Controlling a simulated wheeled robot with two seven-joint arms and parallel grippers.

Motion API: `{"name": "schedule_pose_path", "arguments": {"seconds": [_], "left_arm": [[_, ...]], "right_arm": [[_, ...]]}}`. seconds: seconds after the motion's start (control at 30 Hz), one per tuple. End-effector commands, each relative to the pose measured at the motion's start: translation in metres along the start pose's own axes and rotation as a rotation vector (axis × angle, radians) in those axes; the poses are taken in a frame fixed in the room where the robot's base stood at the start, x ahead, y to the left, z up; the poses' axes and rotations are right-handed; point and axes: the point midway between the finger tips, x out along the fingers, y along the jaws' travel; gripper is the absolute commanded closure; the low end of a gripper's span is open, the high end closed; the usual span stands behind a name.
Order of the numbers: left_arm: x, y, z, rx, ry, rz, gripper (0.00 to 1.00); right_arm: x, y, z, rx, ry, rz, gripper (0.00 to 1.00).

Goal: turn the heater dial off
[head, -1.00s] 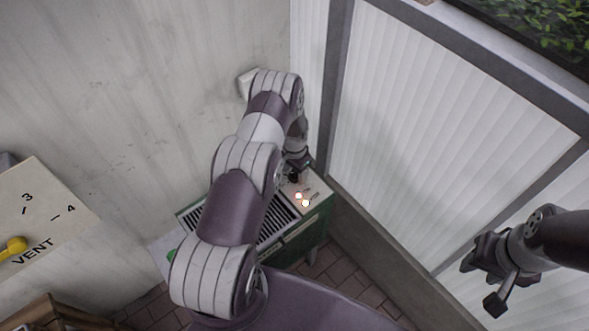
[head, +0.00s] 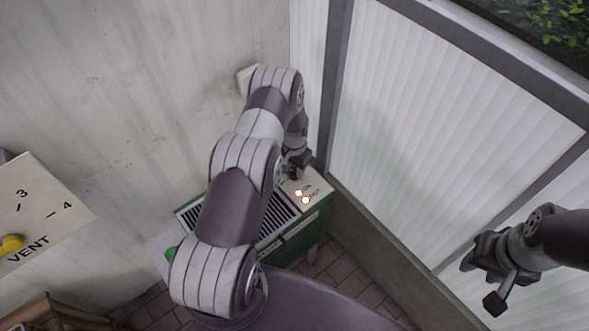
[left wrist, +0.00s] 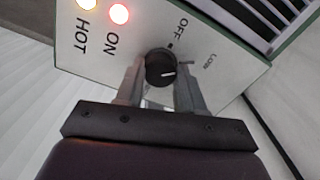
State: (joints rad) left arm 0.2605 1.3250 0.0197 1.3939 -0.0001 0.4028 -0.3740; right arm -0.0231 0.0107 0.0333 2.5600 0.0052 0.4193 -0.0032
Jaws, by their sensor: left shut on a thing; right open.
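The heater (head: 317,212) is a green box with a slatted top and a pale control panel, low in the corner. Its black dial (left wrist: 159,61) shows in the left wrist view, between the two fingers of my left gripper (left wrist: 160,80), which is shut on it. The dial's white line points right, roughly toward the LOW side and away from the OFF mark (left wrist: 182,26). The ON light (left wrist: 119,14) and the HOT light (left wrist: 87,3) glow. In the head view my gripper and wrist hide the dial. My right gripper (head: 482,277) is open and empty, apart from the heater.
A vent panel (head: 40,205) with a yellow knob (head: 11,243) is at the far left. A wall stands behind the heater, and framed white panels (head: 440,120) rise at its right. A wooden object (head: 50,312) sits at lower left.

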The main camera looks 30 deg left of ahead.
Motion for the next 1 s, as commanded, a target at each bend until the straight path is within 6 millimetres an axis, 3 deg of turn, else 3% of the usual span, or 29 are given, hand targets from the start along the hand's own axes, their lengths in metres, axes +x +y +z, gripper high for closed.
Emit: {"name": "schedule_pose_path", "arguments": {"seconds": [0.4, 1.0], "left_arm": [[0.003, 0.000, 0.000, -0.380, 0.000, 0.000, 0.93], [0.001, 0.000, 0.000, -0.824, -0.001, 0.000, 0.93]], "right_arm": [[0.034, 0.000, 0.004, 0.000, 0.000, 0.000, 0.57], [0.056, 0.000, 0.007, 0.000, 0.000, 0.000, 0.57]]}}
